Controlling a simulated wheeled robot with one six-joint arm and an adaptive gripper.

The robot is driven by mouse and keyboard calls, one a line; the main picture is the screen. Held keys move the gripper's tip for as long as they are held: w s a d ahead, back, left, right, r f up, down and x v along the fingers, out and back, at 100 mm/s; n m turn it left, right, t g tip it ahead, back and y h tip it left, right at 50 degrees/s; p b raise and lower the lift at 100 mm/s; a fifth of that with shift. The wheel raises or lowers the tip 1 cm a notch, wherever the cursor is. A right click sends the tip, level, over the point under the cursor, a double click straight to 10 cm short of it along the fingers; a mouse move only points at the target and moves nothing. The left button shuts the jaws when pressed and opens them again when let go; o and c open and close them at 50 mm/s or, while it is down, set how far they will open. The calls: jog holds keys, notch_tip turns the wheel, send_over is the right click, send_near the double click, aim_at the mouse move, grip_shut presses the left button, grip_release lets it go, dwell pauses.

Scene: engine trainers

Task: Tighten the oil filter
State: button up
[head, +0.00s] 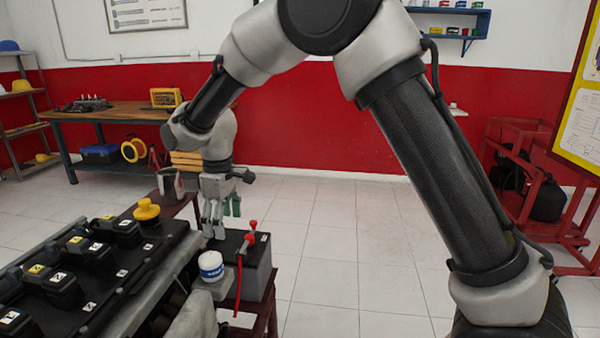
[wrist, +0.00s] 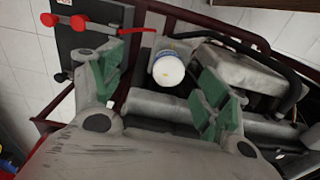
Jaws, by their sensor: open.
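The oil filter (head: 211,266) is a small white canister with a blue band, upright on the near right side of the engine trainer (head: 120,290). In the wrist view the oil filter (wrist: 169,68) shows its white top between and beyond the fingertips. My gripper (head: 220,222) is above and behind the filter in the head view, pointing down. In the wrist view my gripper (wrist: 165,100) has its green-padded fingers wide apart, with nothing between the pads. No contact with the filter shows.
A dark battery (head: 250,268) with red clamps and a red cable stands right of the filter, close to my gripper. A yellow cap (head: 146,210) sits on the engine cover. A wooden workbench (head: 115,112) stands behind.

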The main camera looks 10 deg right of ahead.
jog(key=d+r+m, duration=0.2)
jog(key=d+r, duration=0.4)
jog(key=d, duration=0.3)
jog(key=s+d+r+m+t, duration=0.1)
jog(key=d+r+m, duration=0.1)
jog(key=d+r, duration=0.4)
jog(key=shift+s+d+m+y, duration=0.3)
jog(key=shift+d+y, duration=0.1)
jog(key=shift+d, duration=1.7)
jog(key=shift+d+r, duration=0.1)
